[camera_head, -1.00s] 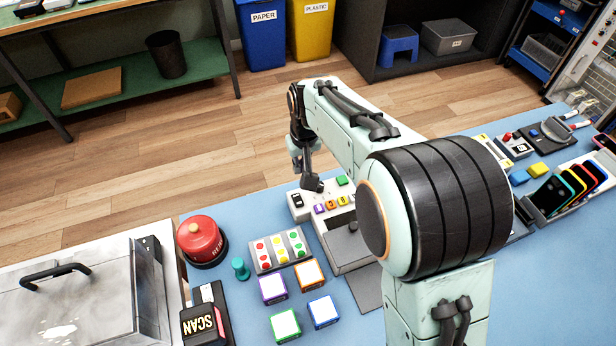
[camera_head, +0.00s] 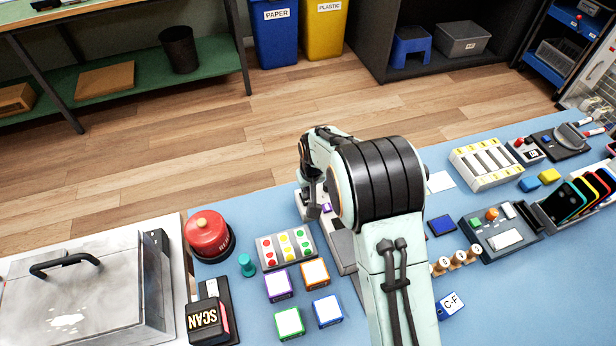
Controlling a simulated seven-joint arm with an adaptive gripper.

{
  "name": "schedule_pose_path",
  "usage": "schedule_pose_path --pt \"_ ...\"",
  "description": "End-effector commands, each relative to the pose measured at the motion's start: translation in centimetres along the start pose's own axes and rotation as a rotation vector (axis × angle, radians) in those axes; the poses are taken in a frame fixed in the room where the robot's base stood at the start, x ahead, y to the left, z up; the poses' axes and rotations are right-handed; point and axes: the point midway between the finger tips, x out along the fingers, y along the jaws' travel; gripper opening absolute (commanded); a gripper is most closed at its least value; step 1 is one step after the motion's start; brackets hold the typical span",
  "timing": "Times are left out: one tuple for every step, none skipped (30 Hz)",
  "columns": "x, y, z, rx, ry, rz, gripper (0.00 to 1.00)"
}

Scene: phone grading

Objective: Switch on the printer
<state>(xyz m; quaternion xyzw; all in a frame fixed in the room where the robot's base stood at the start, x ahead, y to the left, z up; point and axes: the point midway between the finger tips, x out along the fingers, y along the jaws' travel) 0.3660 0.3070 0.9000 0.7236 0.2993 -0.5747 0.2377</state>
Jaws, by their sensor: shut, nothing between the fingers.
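The pale device that looks like the printer (camera_head: 342,246) stands on the blue table, mostly hidden behind my arm. A purple button (camera_head: 326,209) on its panel shows beside my gripper. Its black rocker switch, seen earlier at the panel's left end, is hidden now. My gripper (camera_head: 313,212) is shut and empty, pointing down at the left end of the panel. I cannot tell whether its tip touches the panel or the switch.
Left of it are a tray of coloured dots (camera_head: 286,247), a red bell-like button (camera_head: 208,236), a teal peg (camera_head: 246,265) and several coloured-edged blocks (camera_head: 289,322). At right are a grey panel device (camera_head: 502,232), small stamps (camera_head: 458,258) and a phone rack (camera_head: 575,203).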

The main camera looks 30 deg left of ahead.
Motion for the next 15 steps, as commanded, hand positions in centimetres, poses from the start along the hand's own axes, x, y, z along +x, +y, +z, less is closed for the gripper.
schedule_pose_path --pt "0.6 0.0 0.2 0.0 -0.001 0.0 0.0" --pt "0.9 0.0 0.3 0.0 -0.001 0.0 0.0" --pt "1.2 0.0 0.5 0.0 -0.001 0.0 0.0" --pt "1.3 0.0 0.5 -0.001 -0.001 0.0 0.0" --pt "1.5 0.0 0.6 -0.001 0.0 0.0 0.0" --pt "1.6 0.0 0.6 -0.001 0.001 0.0 0.0" --pt "1.7 0.0 0.7 -0.001 0.001 -0.001 0.0" --pt "1.7 0.0 0.7 -0.001 0.001 -0.001 0.0" --pt "1.8 0.0 0.7 -0.001 0.001 -0.001 0.0" --pt "1.8 0.0 0.7 -0.001 0.001 -0.001 0.0" --pt "1.8 0.0 0.7 -0.001 0.001 -0.001 0.0" --pt "1.8 0.0 0.7 -0.001 0.001 -0.001 0.0" --pt "1.8 0.0 0.7 -0.001 0.001 -0.001 0.0" --pt "1.8 0.0 0.7 -0.001 0.001 -0.001 0.0" --pt "1.7 0.0 0.7 -0.001 0.001 -0.001 0.0"
